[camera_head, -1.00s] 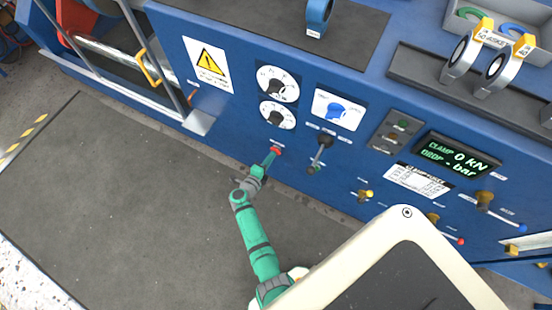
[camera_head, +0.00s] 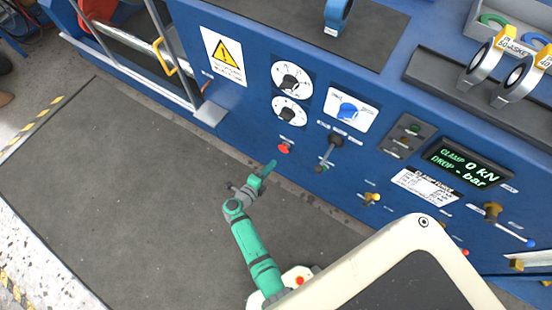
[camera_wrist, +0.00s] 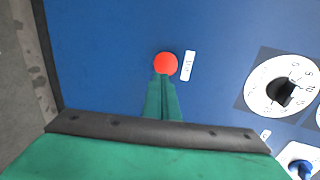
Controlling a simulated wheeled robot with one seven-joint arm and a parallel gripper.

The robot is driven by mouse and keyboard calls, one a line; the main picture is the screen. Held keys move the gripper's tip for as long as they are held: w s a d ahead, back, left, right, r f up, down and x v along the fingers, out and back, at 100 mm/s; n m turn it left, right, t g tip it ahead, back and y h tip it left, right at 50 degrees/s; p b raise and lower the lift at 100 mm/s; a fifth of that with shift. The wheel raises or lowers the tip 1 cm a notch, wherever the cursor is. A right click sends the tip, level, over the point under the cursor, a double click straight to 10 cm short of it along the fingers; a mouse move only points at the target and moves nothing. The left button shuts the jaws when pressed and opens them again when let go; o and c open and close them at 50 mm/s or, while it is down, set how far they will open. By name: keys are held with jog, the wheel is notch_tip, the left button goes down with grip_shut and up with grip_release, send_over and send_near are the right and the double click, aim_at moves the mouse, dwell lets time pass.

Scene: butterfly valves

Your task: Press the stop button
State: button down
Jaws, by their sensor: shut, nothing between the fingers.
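The red stop button (camera_head: 284,147) sits on the blue panel below the two white dials. It also shows in the wrist view (camera_wrist: 165,63), with a small white label beside it. My gripper (camera_head: 269,166) is shut and empty, its green fingertips just below and left of the button in the head view. A gap shows between the tips and the button there. In the wrist view the fingertips (camera_wrist: 164,80) overlap the button's lower edge, so the distance cannot be told from that view.
Two dials (camera_head: 290,77) sit above the button. A black lever (camera_head: 329,152) stands close to its right. A yellow knob (camera_head: 371,198) and a lit green display (camera_head: 466,164) are farther right. The grey floor mat (camera_head: 130,180) at the left is clear.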

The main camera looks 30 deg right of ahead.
jog(key=v, duration=0.6)
jog(key=shift+w, duration=0.15)
dwell(0.3)
jog(key=s+a+r+n+t+y, duration=0.4)
jog(key=s+a+r+n+y, duration=0.2)
jog(key=s+r+n, duration=0.7)
jog(key=s+a+r+n+t+y, duration=0.4)
jog(key=s+a+r+n+y, duration=0.3)
jog(key=s+a+r+n, duration=0.4)
notch_tip(320, 180, up, 5)
jog(key=s+n, duration=0.2)
jog(key=n, duration=0.4)
jog(key=shift+n+t, duration=0.4)
jog(key=shift+w, duration=0.1)
